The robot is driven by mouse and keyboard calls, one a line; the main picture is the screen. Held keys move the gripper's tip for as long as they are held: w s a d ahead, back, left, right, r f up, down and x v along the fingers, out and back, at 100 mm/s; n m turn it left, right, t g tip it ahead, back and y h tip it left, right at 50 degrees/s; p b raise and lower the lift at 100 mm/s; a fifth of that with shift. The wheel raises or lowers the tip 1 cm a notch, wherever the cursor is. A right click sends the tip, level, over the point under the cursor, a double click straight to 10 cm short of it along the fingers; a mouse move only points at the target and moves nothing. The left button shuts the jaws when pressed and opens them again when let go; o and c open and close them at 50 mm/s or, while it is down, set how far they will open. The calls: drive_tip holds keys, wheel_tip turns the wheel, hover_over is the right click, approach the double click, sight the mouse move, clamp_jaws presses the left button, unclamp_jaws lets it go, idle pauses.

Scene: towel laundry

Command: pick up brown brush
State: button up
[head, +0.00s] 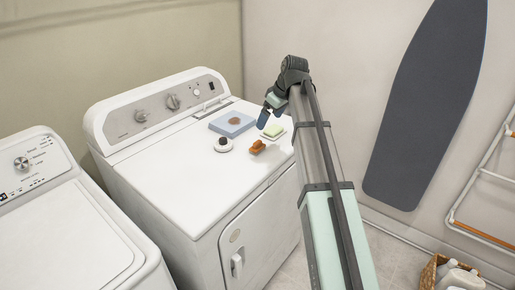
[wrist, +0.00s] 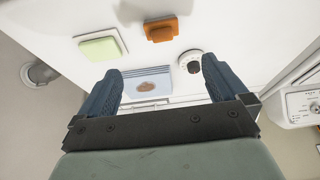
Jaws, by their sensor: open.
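The brown brush (head: 257,147) is a small orange-brown block lying on the white top of the dryer, near its right front part. It also shows in the wrist view (wrist: 161,30), at the top centre, beyond my fingertips. My gripper (head: 264,115) is open and empty, above the right back part of the dryer top, apart from the brush.
Close to the brush are a green sponge on a white dish (head: 273,131), a round white item with a dark top (head: 223,145) and a folded blue cloth with a brown stain (head: 232,124). A washer (head: 65,225) stands at left. The dryer top's left front (head: 165,180) is clear.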

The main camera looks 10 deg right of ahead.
sight(258, 141)
drive_tip(key=x, duration=1.3)
drive_tip(key=shift+a+f, duration=0.2)
drive_tip(key=shift+f, duration=0.15)
drive_tip(key=shift+c, duration=0.2)
drive_tip(key=c, duration=1.1)
wheel_tip(258, 141, up, 10)
drive_tip(key=shift+r, duration=0.1)
